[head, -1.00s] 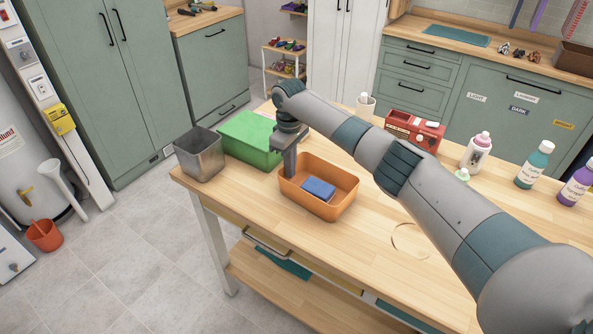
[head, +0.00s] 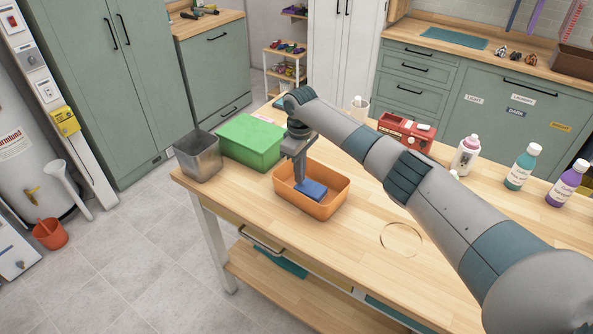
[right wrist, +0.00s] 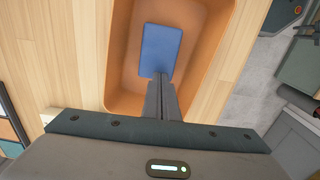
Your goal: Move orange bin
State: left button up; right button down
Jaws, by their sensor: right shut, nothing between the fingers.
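The orange bin (head: 295,202) stands on the wooden table near its front edge, and a blue block (head: 312,189) lies inside it. My right gripper (head: 300,184) reaches down into the bin at its left part, beside the block. In the right wrist view, the shut fingers (right wrist: 161,80) are over the bin (right wrist: 207,45), at the near edge of the blue block (right wrist: 161,48). Nothing is held. I cannot tell whether the fingertips touch the block or the bin floor. My left gripper is not in view.
A green bin (head: 250,142) and a grey metal bin (head: 198,158) stand left of the orange bin. A red box (head: 400,128) and several bottles, including a teal one (head: 522,168), stand at the back right. The table (head: 365,275) is clear in front, around a pale ring (head: 402,240).

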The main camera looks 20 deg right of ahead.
notch_tip(320, 180, up, 9)
jog(key=b, duration=0.3)
jog(key=shift+w+a+r, duration=0.15)
jog(key=shift+w, duration=0.1)
jog(key=shift+s, duration=0.1)
